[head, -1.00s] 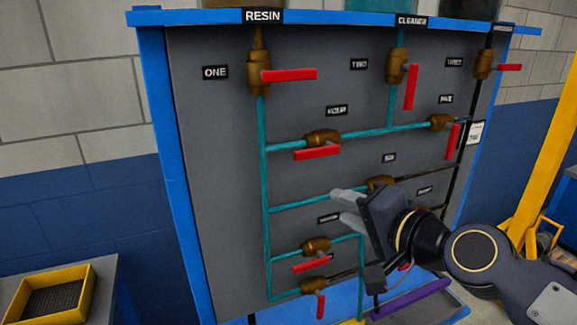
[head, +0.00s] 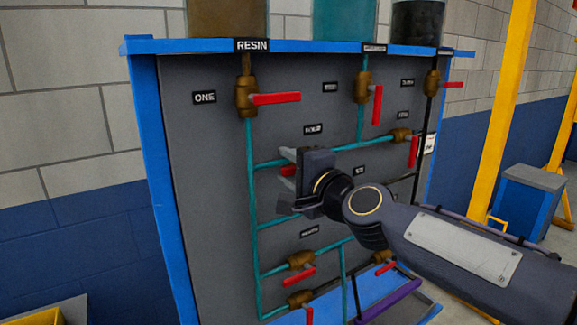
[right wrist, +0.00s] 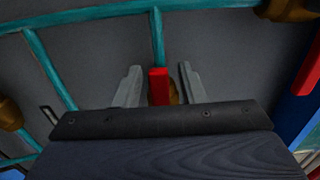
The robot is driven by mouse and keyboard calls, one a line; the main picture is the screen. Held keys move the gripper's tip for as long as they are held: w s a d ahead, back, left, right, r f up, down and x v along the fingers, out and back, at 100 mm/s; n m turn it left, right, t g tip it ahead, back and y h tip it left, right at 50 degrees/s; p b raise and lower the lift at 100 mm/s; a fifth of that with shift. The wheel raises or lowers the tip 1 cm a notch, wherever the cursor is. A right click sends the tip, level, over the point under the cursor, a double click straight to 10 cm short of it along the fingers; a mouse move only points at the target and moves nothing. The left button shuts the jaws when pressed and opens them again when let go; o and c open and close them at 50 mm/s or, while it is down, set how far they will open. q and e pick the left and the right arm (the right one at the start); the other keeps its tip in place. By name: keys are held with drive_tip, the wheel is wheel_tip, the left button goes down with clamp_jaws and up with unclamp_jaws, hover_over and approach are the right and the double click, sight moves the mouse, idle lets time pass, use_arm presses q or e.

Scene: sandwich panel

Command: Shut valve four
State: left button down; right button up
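Valve four is mostly hidden behind my right gripper in the head view, below its small blurred label (head: 313,129). Its red handle (head: 288,170) shows a little between the fingers. My right gripper (head: 287,168) is at this handle, with its fingers on either side. In the right wrist view, the red handle (right wrist: 158,86) stands between the two grey fingertips of the gripper (right wrist: 159,84), with a gap visible on both sides. The fingers are apart. A bit of brass valve body shows behind the handle. My left gripper is not in view.
Valve one (head: 247,97) is at upper left, valve two (head: 362,87) at upper middle. A brass valve with a red handle (head: 413,151) is right of my gripper. Lower valves (head: 301,261) sit below my arm. Teal pipes (head: 252,200) cross the grey panel (head: 205,180).

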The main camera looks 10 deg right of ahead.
drive_tip(key=shift+a, duration=0.1)
clamp_jaws()
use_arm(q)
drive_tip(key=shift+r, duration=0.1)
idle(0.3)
